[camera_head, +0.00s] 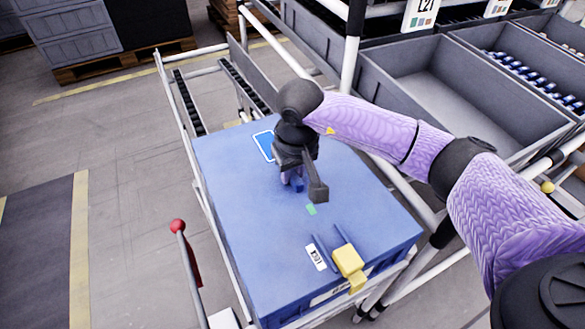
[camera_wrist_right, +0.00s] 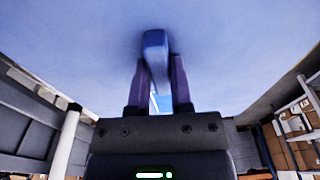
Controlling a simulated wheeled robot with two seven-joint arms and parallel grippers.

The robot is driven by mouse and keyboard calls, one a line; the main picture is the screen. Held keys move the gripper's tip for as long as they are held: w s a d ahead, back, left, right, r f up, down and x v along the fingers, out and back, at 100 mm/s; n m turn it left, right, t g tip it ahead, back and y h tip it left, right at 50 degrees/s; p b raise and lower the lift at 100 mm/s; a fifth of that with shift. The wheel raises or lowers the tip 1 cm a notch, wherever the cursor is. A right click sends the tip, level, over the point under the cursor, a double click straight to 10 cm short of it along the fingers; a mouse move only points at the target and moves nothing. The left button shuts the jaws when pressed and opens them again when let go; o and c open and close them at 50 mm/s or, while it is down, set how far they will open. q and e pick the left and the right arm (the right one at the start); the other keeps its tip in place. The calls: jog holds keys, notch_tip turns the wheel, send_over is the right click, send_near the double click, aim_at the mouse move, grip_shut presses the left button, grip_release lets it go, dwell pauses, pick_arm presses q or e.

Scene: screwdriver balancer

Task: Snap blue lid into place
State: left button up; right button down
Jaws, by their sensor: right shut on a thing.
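The blue lid (camera_head: 235,190) lies flat as a broad top over a blue box (camera_head: 385,262) on a cart. It also fills the upper part of the right wrist view (camera_wrist_right: 240,40). A small blue handle (camera_wrist_right: 155,45) stands out from the lid. My right gripper (camera_head: 292,182) points down at the lid's middle. In the right wrist view its two purple fingers (camera_wrist_right: 157,68) are shut on the handle, one on each side. The wrist hides part of the lid in the head view. I cannot tell whether the lid is fully seated. My left gripper is not in view.
A yellow block (camera_head: 348,262) with blue bars sits at the lid's front edge beside a white label (camera_head: 316,257). A red-knobbed lever (camera_head: 178,226) stands left of the cart. Grey bins (camera_head: 435,95) fill the rack behind and right.

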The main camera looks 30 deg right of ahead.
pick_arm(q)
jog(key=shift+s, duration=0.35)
pick_arm(e)
jog(key=shift+c, duration=2.2)
grip_release()
jog(key=r+p, duration=0.1)
jog(key=r, duration=0.2)
jog(key=r+p, duration=0.2)
jog(key=r, duration=0.1)
jog(key=s+r+p, duration=0.1)
jog(key=r, duration=0.2)
jog(key=shift+s+r, duration=0.1)
jog(key=shift+r, duration=0.2)
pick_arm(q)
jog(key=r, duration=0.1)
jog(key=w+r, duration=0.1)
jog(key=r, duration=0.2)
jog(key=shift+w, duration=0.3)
pick_arm(e)
jog(key=shift+r, duration=0.1)
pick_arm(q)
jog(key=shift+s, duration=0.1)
